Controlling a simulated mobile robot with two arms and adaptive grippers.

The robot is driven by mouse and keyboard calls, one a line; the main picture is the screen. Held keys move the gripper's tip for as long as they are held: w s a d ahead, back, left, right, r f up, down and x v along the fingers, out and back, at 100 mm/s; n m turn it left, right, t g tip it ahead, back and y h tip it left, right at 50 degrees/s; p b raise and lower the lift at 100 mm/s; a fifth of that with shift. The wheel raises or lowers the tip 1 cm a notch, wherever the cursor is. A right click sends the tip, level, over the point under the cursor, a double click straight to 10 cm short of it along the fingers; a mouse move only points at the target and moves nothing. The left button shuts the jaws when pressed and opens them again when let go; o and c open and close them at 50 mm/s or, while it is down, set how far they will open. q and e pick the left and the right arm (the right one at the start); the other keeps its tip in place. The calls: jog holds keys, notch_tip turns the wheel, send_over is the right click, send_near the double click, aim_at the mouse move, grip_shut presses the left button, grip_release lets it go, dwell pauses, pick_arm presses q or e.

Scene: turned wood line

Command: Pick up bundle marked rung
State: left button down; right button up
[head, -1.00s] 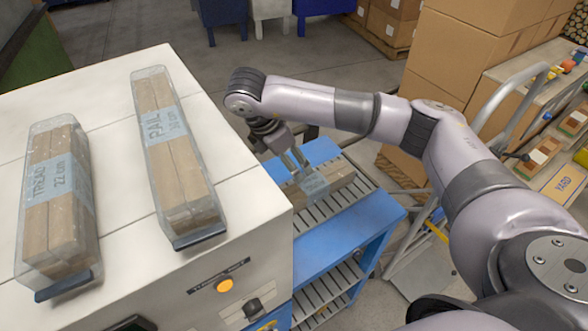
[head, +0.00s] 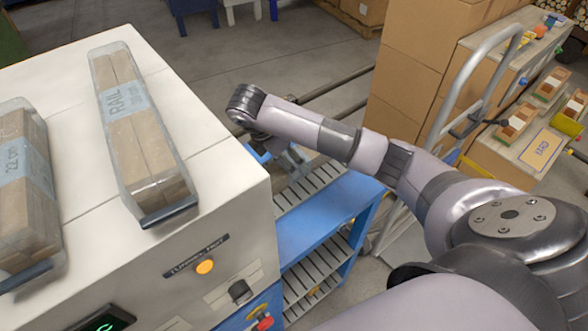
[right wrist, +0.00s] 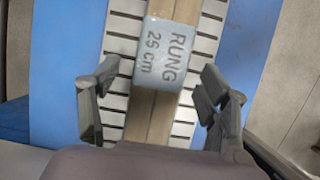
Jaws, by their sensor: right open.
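The bundle marked RUNG 25 cm (right wrist: 164,52) lies on the slatted rack in the right wrist view. It is pale wood with a grey-blue label band. My right gripper (right wrist: 160,75) is open, with one finger on each side of the bundle and gaps between fingers and wood. In the head view my right gripper (head: 296,162) is over the blue slatted stand (head: 310,225), and I cannot make out the bundle there. My left gripper is not in view.
On the white machine top (head: 75,205) lie a bundle marked RAIL (head: 140,140) and one marked 22 cm (head: 25,190). The machine's edge is close left of my right gripper. Cardboard boxes (head: 415,85) and a hand truck (head: 465,90) stand to the right.

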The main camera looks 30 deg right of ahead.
aim_at(292, 161)
jog(key=x, duration=0.2)
jog(key=p+x, duration=0.1)
jog(key=x, duration=0.1)
jog(key=shift+d, duration=0.4)
jog(key=shift+s+d+f, duration=0.1)
jog(key=shift+d+f, duration=0.05)
jog(key=shift+f, duration=0.15)
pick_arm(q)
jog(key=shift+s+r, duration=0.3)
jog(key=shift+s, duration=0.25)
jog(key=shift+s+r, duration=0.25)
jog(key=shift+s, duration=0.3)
pick_arm(e)
jog(key=c, duration=0.4)
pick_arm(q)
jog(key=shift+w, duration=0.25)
pick_arm(e)
jog(key=c, duration=1.3)
